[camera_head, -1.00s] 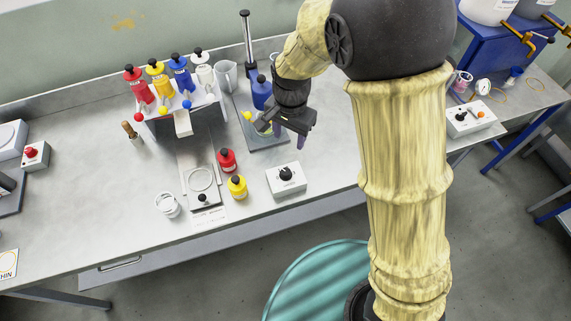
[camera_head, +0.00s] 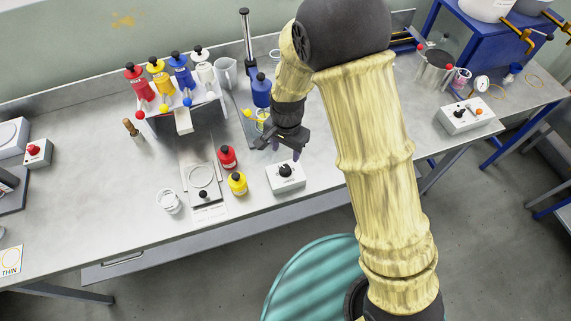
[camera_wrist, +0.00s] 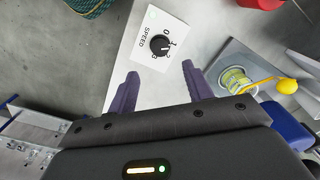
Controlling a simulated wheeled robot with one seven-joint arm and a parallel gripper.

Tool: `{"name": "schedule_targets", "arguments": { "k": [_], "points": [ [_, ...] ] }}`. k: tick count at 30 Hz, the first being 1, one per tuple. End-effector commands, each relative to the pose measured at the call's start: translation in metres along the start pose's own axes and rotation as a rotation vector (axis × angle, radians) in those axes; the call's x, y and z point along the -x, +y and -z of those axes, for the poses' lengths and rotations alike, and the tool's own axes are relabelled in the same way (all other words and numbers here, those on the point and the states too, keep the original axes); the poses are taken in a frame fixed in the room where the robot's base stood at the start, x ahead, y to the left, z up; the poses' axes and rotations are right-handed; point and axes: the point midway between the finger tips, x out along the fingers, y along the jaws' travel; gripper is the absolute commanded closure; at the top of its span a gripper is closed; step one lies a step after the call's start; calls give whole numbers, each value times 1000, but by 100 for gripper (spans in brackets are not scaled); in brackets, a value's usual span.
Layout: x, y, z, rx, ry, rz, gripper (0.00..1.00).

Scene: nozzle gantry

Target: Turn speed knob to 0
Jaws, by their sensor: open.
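The speed control box (camera_head: 286,178) is a white box near the front edge of the bench. Its black speed knob (camera_head: 285,170) is on top. In the wrist view the knob (camera_wrist: 159,45) sits beside the printed word SPEED and a dial numbered from 0, and its exact pointer setting is too small to tell. My gripper (camera_head: 287,153) is above and just behind the box, pointing down. In the wrist view its two purple fingers (camera_wrist: 160,88) are apart and empty, with the knob ahead of the gap between them. The fingers are not touching the knob.
Red (camera_head: 227,157) and yellow (camera_head: 237,183) bottles stand left of the box. A mixer stand (camera_head: 247,50) with a blue bottle (camera_head: 261,90) is behind my gripper. Another control box (camera_head: 466,115) stands at the right. The bench just right of the speed box looks clear.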

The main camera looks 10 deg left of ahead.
Motion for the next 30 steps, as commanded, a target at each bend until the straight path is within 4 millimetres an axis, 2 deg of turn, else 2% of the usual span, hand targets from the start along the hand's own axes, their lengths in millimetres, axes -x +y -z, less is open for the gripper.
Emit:
{"name": "schedule_targets", "arguments": {
  "k": [18, 24, 30],
  "points": [
    [-84, 1, 0, 1, -2, -3, 49],
    [-97, 0, 0, 1, 0, 0, 49],
    [-98, 0, 0, 1, 1, 1, 49]
  ]
}}
